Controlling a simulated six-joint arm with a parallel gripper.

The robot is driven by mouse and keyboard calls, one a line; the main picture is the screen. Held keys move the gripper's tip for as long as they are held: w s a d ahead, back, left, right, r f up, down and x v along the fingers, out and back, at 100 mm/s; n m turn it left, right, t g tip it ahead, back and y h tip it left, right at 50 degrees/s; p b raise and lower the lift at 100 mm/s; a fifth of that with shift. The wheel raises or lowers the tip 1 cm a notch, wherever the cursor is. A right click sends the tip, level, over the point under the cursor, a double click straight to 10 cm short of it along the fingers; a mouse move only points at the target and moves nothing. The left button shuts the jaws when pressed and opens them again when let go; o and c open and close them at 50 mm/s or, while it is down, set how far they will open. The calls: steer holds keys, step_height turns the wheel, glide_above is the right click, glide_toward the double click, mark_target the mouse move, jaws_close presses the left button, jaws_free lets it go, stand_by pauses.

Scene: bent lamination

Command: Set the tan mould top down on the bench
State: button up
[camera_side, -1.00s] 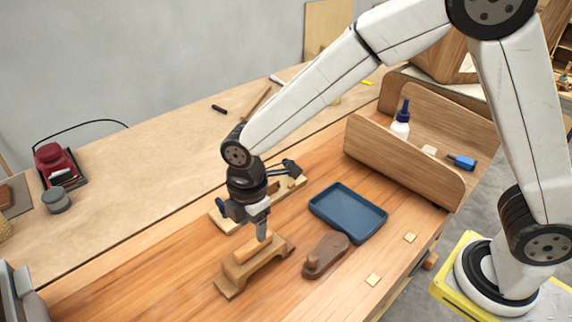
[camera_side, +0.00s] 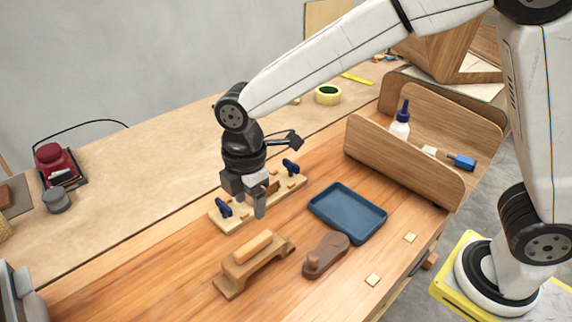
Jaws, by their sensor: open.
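The tan mould top (camera_side: 238,278), an arched wooden block with a lighter bar handle (camera_side: 253,247) along its top, rests upright on the bench (camera_side: 160,285), left of the brown shaped block. Nothing touches it from above. My gripper (camera_side: 261,214) is open and empty, pointing down. It is above and behind the mould top, apart from its handle. Behind the gripper a pale wooden base board (camera_side: 222,224) with blue clamps lies on the bench, partly hidden by my gripper.
A brown block (camera_side: 325,256) and a blue tray (camera_side: 348,211) lie right of the mould top. A wooden holder (camera_side: 400,170) with a white bottle (camera_side: 400,124) stands behind them. Small wood squares (camera_side: 373,280) lie near the front edge. The bench's left part is clear.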

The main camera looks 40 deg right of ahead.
steer(key=shift+d, duration=0.1)
steer(key=s+d+f+m+t, duration=0.1)
steer(key=s+d+m, duration=0.3)
steer(key=d+m, duration=0.5)
steer(key=s+d+f+m+t, duration=0.1)
steer(key=s+d+f+m, duration=0.3)
steer(key=d+m, duration=0.5)
steer(key=s+d, duration=0.1)
steer(key=d, duration=0.1)
steer(key=shift+s+d+t, duration=0.2)
steer(key=shift+d+t, duration=0.1)
steer(key=shift+d, duration=0.05)
